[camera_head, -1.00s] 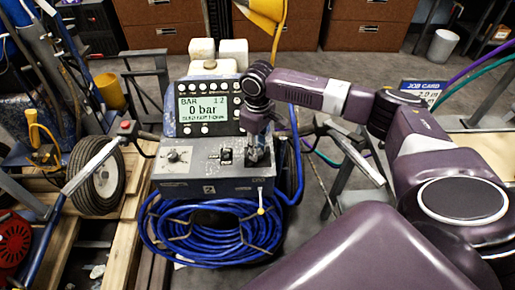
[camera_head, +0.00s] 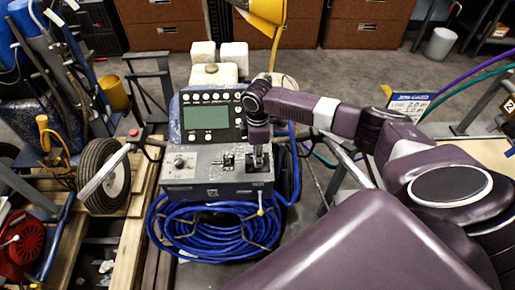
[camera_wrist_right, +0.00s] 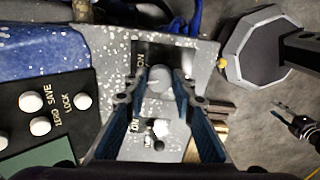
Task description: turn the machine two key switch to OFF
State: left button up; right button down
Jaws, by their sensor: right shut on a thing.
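The line striper (camera_head: 210,78) stands in the middle of the head view, with a grey front panel (camera_head: 205,172) below its display (camera_head: 206,115). The display is blank green-grey. My right gripper (camera_head: 259,163) points down at the right part of the panel. In the right wrist view my right gripper (camera_wrist_right: 160,88) is shut on the key switch (camera_wrist_right: 160,79), a round pale metal piece between its fingertips. The exact key angle cannot be told. My left gripper is not in view.
A coiled blue hose (camera_head: 215,235) hangs below the panel. A dial (camera_head: 179,163) and a small switch (camera_head: 228,161) sit left of my gripper. A wheel (camera_head: 103,177) and wooden pallet stand at left. A job card (camera_head: 410,104) stands at right.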

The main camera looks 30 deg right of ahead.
jog(key=shift+n+p, duration=0.55)
jog(key=shift+n, duration=1.15)
jog(key=c, duration=1.6)
grip_release()
jog(key=shift+r, duration=0.15)
notch_tip(320, 180, up, 12)
